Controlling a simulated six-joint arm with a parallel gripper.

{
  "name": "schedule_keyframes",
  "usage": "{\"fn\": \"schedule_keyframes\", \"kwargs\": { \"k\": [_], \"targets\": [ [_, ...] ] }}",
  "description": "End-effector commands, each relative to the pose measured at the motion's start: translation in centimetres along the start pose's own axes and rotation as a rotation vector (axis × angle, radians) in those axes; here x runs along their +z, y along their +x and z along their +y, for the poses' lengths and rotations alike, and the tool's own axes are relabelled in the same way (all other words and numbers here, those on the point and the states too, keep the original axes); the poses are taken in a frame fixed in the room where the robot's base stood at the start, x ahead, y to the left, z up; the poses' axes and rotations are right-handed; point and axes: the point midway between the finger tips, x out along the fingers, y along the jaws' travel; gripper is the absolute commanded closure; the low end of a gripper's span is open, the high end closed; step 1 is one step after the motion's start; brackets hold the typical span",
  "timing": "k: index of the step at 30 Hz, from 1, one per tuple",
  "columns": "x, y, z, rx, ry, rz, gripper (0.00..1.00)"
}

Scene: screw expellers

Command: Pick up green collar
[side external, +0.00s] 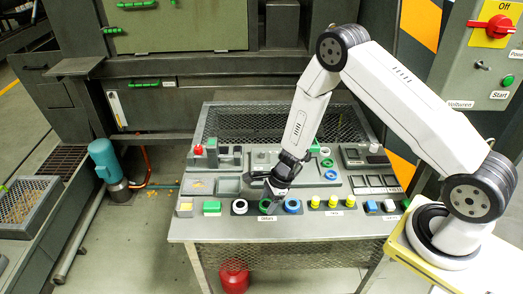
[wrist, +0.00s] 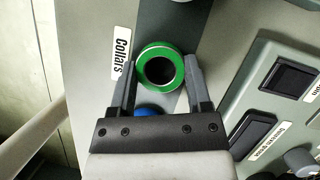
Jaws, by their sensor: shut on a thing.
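The green collar (wrist: 160,49) is a short ring with a dark hole, seen from above in the wrist view. The two fingers of my gripper (wrist: 160,66) stand on its left and right sides and are shut on it. In the side external view my gripper (side external: 271,191) points down at the front row of the bench, above the Collars label. There the green collar is mostly hidden by the gripper. I cannot tell whether it is clear of the surface.
A blue collar (side external: 292,206) stands just right of the gripper; it shows partly in the wrist view (wrist: 148,110). Several yellow-topped parts (side external: 333,202) stand further right. Trays and a mesh guard (side external: 245,122) lie behind.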

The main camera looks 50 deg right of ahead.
Motion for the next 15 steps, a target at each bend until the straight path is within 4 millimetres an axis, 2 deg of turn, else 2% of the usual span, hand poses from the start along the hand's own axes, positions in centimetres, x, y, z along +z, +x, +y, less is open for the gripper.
{"fn": "schedule_keyframes", "kwargs": {
  "k": [15],
  "targets": [
    [0.4, -0.87, -0.06, -0.001, -0.002, -0.002, 1.0]
  ]
}}
